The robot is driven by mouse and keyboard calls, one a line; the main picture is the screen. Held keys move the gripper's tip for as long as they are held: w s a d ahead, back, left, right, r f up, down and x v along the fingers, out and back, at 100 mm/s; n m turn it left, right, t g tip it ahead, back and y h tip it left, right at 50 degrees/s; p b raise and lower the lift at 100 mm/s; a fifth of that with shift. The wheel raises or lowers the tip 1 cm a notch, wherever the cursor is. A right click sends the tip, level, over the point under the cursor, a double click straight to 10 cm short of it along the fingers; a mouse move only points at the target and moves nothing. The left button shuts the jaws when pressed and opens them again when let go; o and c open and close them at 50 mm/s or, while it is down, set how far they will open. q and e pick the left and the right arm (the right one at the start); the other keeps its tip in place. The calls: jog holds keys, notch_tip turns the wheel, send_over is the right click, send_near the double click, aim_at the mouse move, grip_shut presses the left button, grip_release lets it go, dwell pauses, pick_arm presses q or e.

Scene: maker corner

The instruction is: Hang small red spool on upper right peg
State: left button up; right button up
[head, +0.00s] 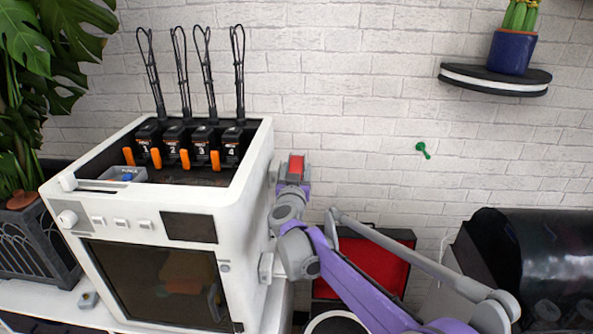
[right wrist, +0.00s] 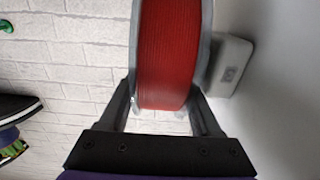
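The small red spool (head: 296,165), with grey flanges, is beside the upper right side of the white printer. It also shows large in the right wrist view (right wrist: 170,55). My right gripper (head: 293,184) reaches up to it from below. In the right wrist view, its two fingers (right wrist: 165,118) press on both flanges, one on each side. A green peg (head: 423,150) sticks out of the white brick wall, well to the right of the spool, with nothing on it. It shows at the left edge of the right wrist view (right wrist: 6,27). My left gripper is out of view.
The printer (head: 255,200) stands close on the left of the spool; a pale bracket (right wrist: 232,62) is on its side. A dark shelf (head: 495,80) with a blue cactus pot (head: 511,53) is above right of the peg. A black cylinder (head: 545,260) and red open box (head: 375,262) are below.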

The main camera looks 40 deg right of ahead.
jog(key=o, duration=0.3)
jog(key=shift+s+a, duration=0.1)
jog(key=shift+a, duration=0.05)
jog(key=shift+s+a+f, duration=0.1)
jog(key=shift+s+a, duration=0.15)
jog(key=shift+s, duration=0.05)
jog(key=b+v, duration=0.1)
jog(key=v, duration=0.8)
jog(key=shift+s+a, duration=0.2)
jog(key=shift+s, duration=0.15)
